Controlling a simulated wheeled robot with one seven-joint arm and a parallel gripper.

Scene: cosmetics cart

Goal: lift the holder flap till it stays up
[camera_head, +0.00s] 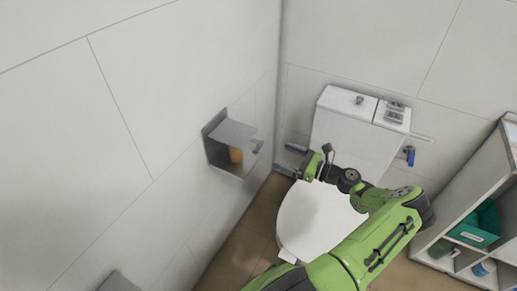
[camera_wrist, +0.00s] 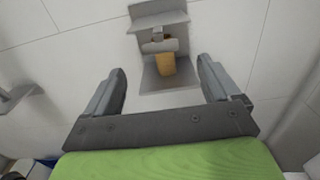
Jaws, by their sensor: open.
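The grey metal holder (camera_head: 217,152) is fixed to the left wall, with an orange-brown roll (camera_head: 236,155) inside it. A flat grey plate (camera_head: 234,132) juts out over the roll. In the wrist view the holder (camera_wrist: 150,80) is straight ahead, with the roll (camera_wrist: 166,65) below a small grey piece (camera_wrist: 160,45). I cannot tell for sure which of these parts is the flap; nothing stands raised. My gripper (camera_head: 288,160) is open and empty, to the right of the holder and apart from it. Its two fingers (camera_wrist: 161,70) frame the holder's lower part in the wrist view.
A white toilet (camera_head: 345,135) stands to the right, partly behind my arm. A shelf unit (camera_head: 468,205) with a green box (camera_head: 476,228) is at the far right. Another grey wall fitting (camera_wrist: 14,98) is at the left. The space between gripper and holder looks clear.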

